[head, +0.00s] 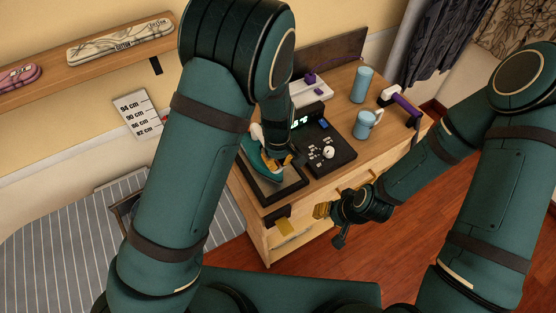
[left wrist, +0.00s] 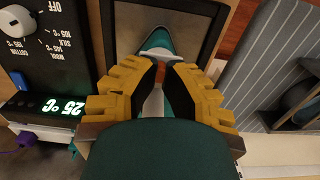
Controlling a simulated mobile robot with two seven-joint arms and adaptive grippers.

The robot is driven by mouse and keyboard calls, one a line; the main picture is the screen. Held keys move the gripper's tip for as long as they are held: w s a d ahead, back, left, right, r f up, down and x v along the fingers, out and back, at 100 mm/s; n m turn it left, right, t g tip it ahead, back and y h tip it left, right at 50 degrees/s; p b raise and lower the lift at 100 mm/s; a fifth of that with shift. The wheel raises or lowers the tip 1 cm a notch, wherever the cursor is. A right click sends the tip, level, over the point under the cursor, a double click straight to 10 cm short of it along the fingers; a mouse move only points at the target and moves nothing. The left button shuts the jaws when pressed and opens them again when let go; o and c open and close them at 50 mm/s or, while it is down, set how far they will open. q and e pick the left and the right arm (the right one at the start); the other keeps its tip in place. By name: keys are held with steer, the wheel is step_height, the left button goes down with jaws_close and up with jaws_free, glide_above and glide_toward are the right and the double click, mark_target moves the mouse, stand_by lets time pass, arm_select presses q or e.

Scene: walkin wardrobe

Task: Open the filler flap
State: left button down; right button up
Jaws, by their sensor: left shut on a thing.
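A teal and white iron (head: 256,162) rests on a dark framed pad (head: 284,189) at the left front of the wooden dresser. Its teal nose (left wrist: 168,22) and a white part behind it show in the left wrist view. My left gripper (left wrist: 162,74) is over the iron, its yellow fingers close together on a part of it. The fingers hide that part, and I cannot make out the filler flap for certain. In the head view my left gripper (head: 281,160) is partly hidden by my arm. My right gripper (head: 328,218) hangs in front of the dresser, away from the iron.
A black control panel (head: 336,155) with a white knob and green display is beside the pad. A blue mug (head: 368,124), a blue cup (head: 362,85) and a purple-and-white item (head: 407,106) stand further right. A striped ironing board (head: 62,245) is at left.

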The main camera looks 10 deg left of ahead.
arm_select(q)
steer(key=g+h, duration=0.1)
steer(key=w+g+h, duration=0.1)
steer(key=shift+a+r+g, duration=0.3)
steer(key=shift+a+r, duration=0.05)
steer(key=shift+w+a+r+g+h, duration=0.2)
steer(key=shift+g+h, duration=0.3)
steer(key=shift+g, duration=0.25)
steer(key=shift+w+a+r+g+h, duration=0.1)
steer(key=shift+w+g+h, duration=0.1)
steer(key=shift+g+h, duration=0.45)
steer(key=c, duration=0.9)
jaws_free()
steer(key=shift+w+r, duration=0.1)
steer(key=v, duration=1.1)
steer(key=shift+w+a+r, duration=0.1)
steer(key=shift+w+r, duration=0.15)
steer(key=shift+w, duration=0.05)
